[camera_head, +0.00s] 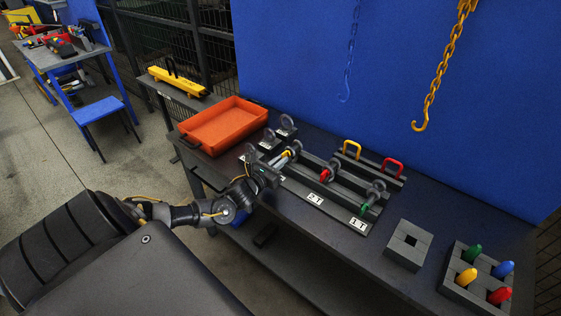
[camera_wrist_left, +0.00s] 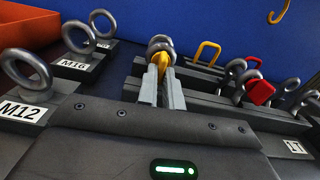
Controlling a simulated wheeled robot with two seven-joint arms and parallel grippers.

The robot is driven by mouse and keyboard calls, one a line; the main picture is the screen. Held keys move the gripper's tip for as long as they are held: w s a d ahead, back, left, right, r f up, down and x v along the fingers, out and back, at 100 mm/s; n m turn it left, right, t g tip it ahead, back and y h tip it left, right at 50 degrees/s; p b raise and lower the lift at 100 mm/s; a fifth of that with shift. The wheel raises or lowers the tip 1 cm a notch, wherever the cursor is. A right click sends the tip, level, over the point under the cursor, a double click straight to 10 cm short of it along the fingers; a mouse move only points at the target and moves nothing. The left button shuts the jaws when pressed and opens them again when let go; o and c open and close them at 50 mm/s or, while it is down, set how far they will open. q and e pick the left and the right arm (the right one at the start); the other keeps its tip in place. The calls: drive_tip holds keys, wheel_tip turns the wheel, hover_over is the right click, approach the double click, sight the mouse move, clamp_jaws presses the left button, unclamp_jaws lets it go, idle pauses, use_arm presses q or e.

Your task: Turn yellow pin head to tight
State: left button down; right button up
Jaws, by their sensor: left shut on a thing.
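The yellow pin head (camera_head: 287,153) is on the leftmost fixture of the grey rack, beside a grey ring. In the left wrist view the yellow pin head (camera_wrist_left: 163,58) shows between my two finger tips, under a grey shackle ring (camera_wrist_left: 160,44). My left gripper (camera_head: 284,158) reaches in from the left and is shut on the yellow pin head; it also shows in the left wrist view (camera_wrist_left: 162,75). The fingers hide part of the pin. My right gripper is not in view.
A red pin head (camera_head: 324,176) and a green pin head (camera_head: 365,208) sit further right on the rack. Eye bolts stand left of it by an orange tray (camera_head: 226,125). A grey socket block (camera_head: 408,255) and a block with coloured pegs (camera_head: 459,296) stand right. A yellow chain hook (camera_head: 420,125) hangs behind.

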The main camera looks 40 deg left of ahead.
use_arm(q)
drive_tip(key=shift+m, duration=0.6)
drive_tip(key=c, duration=1.5)
unclamp_jaws()
drive_tip(key=shift+c, duration=0.2)
drive_tip(key=s+b, duration=0.2)
drive_tip(key=s, duration=0.8)
drive_tip(key=shift+f, duration=0.1)
drive_tip(key=shift+s, duration=0.45)
drive_tip(key=shift+d, duration=0.15)
